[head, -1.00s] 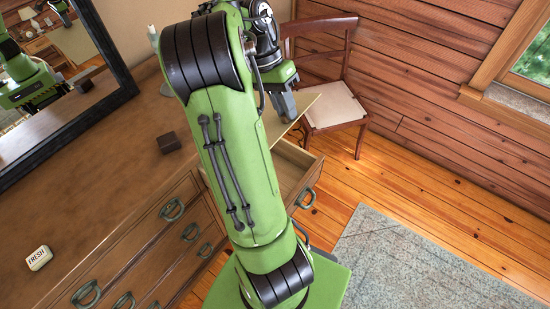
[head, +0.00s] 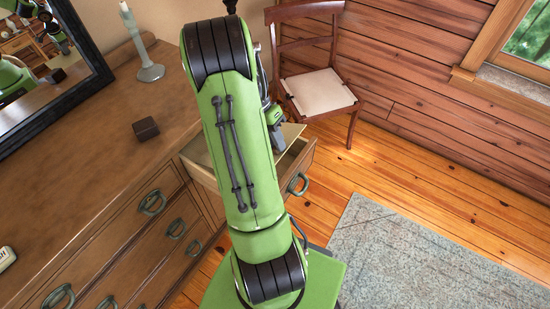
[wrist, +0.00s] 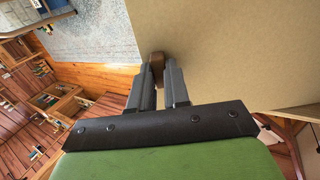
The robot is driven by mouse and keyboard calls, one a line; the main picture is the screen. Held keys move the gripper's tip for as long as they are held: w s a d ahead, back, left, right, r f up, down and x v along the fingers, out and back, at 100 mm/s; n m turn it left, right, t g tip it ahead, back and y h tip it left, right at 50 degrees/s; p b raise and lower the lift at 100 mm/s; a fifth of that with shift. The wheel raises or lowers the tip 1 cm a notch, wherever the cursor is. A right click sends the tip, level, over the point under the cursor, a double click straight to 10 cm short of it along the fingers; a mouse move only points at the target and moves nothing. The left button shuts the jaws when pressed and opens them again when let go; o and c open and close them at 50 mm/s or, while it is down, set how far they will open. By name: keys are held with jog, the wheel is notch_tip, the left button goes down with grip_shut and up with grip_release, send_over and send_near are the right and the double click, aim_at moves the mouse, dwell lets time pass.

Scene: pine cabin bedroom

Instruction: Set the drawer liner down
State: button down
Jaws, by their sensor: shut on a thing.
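The drawer liner, a thin tan board (wrist: 235,50), fills the upper right of the wrist view. My gripper (wrist: 158,78) is shut on a small brown tab at its edge. In the head view my gripper (head: 278,142) is partly hidden behind my arm, and a corner of the liner (head: 292,133) shows beside it. The open drawer (head: 307,158) of the wooden dresser is right there, its front and ring handle to the right. The liner shows at the drawer opening. My arm hides most of both, so I cannot tell whether they touch.
The dresser top (head: 90,130) holds a small dark box (head: 146,128), a candlestick (head: 146,62) and a white box (head: 6,258) at the left edge. A mirror (head: 70,90) stands behind. A chair (head: 318,92) is beyond the drawer. A rug (head: 400,260) lies at right.

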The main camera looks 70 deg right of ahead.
notch_tip(320, 180, down, 6)
jog(key=shift+f+b, duration=0.25)
jog(key=shift+b, duration=0.25)
